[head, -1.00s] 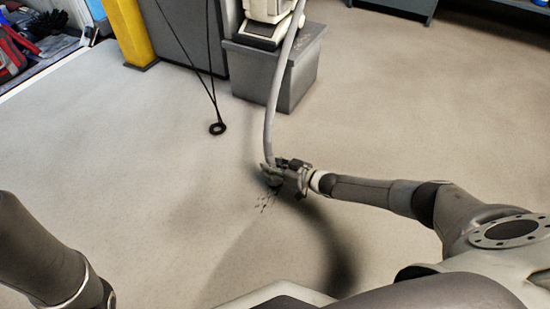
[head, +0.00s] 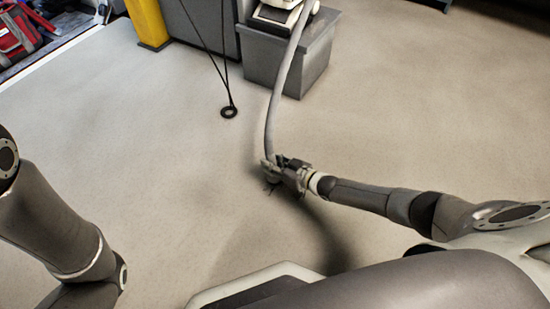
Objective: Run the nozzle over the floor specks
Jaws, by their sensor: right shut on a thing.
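My right gripper (head: 275,173) is low over the floor near the middle of the head view, shut on the nozzle at the lower end of a grey hose (head: 281,88). The nozzle itself is mostly hidden by the gripper. The hose rises from there to a white machine (head: 284,15) at the top.
The machine stands on a grey box (head: 290,62). A black cable with a ring (head: 229,112) hangs or lies left of the hose. A yellow post (head: 148,22) and a red bag (head: 15,33) are at the upper left. The floor (head: 130,150) left and right is clear.

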